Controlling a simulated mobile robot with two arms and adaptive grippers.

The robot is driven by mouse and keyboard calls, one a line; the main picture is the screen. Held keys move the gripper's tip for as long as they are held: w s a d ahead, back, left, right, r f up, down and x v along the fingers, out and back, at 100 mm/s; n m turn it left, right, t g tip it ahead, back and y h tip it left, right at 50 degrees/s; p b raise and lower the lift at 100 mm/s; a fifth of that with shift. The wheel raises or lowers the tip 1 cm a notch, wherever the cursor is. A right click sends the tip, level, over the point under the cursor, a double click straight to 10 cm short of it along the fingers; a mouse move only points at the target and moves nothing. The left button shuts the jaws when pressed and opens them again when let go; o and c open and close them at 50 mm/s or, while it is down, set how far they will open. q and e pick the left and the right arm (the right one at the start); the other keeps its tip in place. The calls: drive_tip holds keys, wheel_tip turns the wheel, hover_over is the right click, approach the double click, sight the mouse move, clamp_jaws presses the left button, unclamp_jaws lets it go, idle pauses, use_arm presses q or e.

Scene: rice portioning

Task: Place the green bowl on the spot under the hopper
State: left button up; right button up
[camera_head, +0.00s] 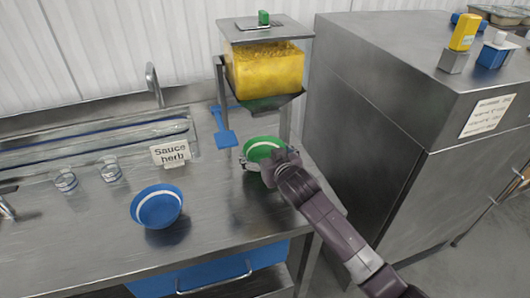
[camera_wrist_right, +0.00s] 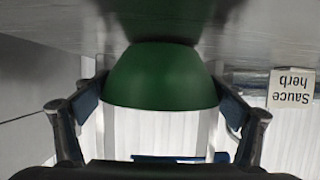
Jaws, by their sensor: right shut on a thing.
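The green bowl (camera_head: 262,147) is just in front of the hopper (camera_head: 264,70), lower than its outlet (camera_head: 272,104). My right gripper (camera_head: 266,165) is shut on the bowl. In the right wrist view the green bowl (camera_wrist_right: 160,78) is between the two fingers, close to the steel surface. Whether its base touches the counter is not clear. The spot under the hopper is not clearly visible. Metal tips that look like my left gripper (camera_head: 7,200) show at the left edge, mostly cut off.
A blue bowl (camera_head: 157,207) stands on the steel counter (camera_head: 100,240), with two glasses (camera_head: 88,175) and a "Sauce herb" sign (camera_head: 170,153) behind it. A blue object (camera_head: 226,138) lies left of the hopper. A tall steel cabinet (camera_head: 385,120) stands at the right.

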drive_tip(key=shift+f, duration=0.1)
drive_tip(key=o, duration=1)
drive_tip(key=shift+c, duration=0.2)
drive_tip(key=v, duration=1.2)
